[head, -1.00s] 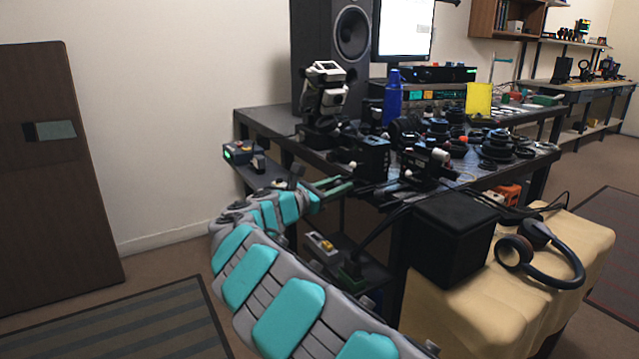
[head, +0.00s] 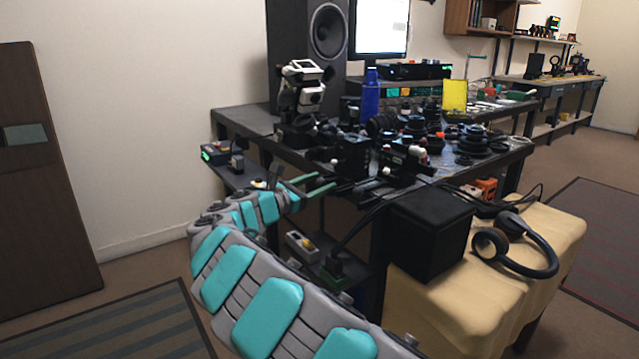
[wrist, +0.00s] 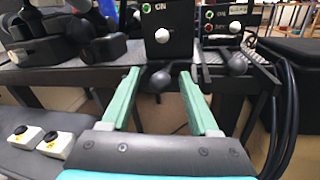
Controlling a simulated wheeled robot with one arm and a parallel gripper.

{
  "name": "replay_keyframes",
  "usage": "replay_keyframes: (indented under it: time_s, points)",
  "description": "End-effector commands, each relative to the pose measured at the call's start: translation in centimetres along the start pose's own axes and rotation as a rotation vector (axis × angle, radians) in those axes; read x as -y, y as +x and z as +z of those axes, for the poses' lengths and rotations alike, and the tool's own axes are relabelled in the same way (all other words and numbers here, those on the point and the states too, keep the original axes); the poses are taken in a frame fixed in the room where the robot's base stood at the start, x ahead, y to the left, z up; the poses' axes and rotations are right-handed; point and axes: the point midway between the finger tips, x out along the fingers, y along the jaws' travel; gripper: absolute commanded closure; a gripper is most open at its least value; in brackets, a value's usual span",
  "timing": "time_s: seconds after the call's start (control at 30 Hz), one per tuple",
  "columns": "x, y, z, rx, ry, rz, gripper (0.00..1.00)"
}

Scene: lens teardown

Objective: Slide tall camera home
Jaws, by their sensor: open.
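A tall black box-shaped unit (head: 352,155), which looks like the tall camera, stands at the bench's front edge. In the wrist view its face (wrist: 168,38) shows an ON label, a small light and a pale round knob. A dark ball-ended handle (wrist: 158,80) sticks out below that face. My gripper (head: 322,184) has two green fingers, open and empty, at the bench edge. In the wrist view the open gripper (wrist: 160,76) has the ball between its fingertips in the picture, with a gap on each side. Contact is not visible.
A similar lower unit (head: 405,162) with its own ball handle (wrist: 233,63) stands just right. Black cables (wrist: 285,100) hang at the right. A black cube (head: 430,235) and headphones (head: 515,245) lie on a cloth-covered table. A shelf with switch boxes (wrist: 55,144) is lower left.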

Motion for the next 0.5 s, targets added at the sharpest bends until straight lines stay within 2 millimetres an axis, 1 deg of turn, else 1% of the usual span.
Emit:
replay_keyframes:
  time_s: [0.3,0.4,0.5]
  points:
    - [-0.1,-5.0,0.1,0.002,0.002,0.003,0.39]
    - [-0.1,-6.3,0.1,0.001,0.002,0.003,0.39]
    - [-0.1,-7.0,0.1,0.001,0.002,0.003,0.39]
